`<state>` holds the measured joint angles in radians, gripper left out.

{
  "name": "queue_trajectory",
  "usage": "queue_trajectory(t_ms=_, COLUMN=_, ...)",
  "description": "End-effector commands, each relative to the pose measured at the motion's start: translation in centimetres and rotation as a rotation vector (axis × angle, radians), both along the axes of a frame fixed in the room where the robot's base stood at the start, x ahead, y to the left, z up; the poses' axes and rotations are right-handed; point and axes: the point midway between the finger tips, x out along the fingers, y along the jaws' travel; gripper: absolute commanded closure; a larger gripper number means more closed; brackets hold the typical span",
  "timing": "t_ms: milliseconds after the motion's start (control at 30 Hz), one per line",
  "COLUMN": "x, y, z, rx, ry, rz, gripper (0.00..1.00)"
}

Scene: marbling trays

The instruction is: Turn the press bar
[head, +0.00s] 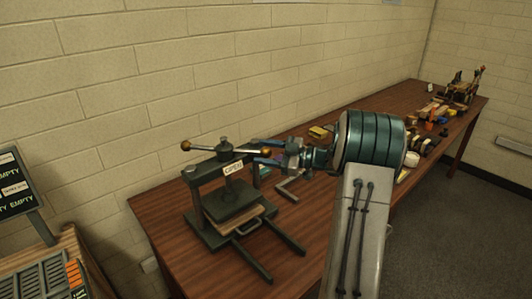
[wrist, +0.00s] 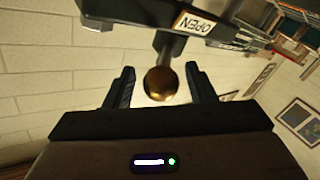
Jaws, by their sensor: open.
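The press (head: 224,196) is a dark metal frame on the near part of the wooden table. My gripper (head: 262,152) is at the bar's right end. In the wrist view, the brass ball (wrist: 161,84) sits between the two spread fingers of my gripper (wrist: 161,88), with gaps on both sides. The label (wrist: 192,24) shows above it. The fingers partly hide the bar's right end in the head view.
The wooden table (head: 160,219) runs along a brick wall. A small crank-shaped metal piece (head: 288,190) lies right of the press. Several small items and another device (head: 465,86) are at the far end. A sign stand (head: 15,185) and rack (head: 40,278) are at left.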

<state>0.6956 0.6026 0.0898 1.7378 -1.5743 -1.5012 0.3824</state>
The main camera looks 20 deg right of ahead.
Motion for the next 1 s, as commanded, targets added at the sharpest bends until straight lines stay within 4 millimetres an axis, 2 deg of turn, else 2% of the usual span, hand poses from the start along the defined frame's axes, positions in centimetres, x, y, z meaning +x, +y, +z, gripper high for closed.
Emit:
queue_trajectory(t_ms=167, x=-0.9, y=-1.3, z=-0.2, rx=0.0, ry=-0.001, rz=-0.003, gripper=0.5)
queue_trajectory(t_ms=500, x=-5.6, y=-7.2, z=-0.3, rx=-0.002, ry=-0.001, rz=-0.004, gripper=0.5)
queue_trajectory(t_ms=700, x=-7.7, y=-9.8, z=-0.1, rx=-0.001, ry=0.0, rz=-0.003, gripper=0.5)
queue_trajectory(t_ms=1000, x=-8.5, y=-10.8, z=0.0, rx=-0.001, ry=0.0, rz=0.0, gripper=0.5)
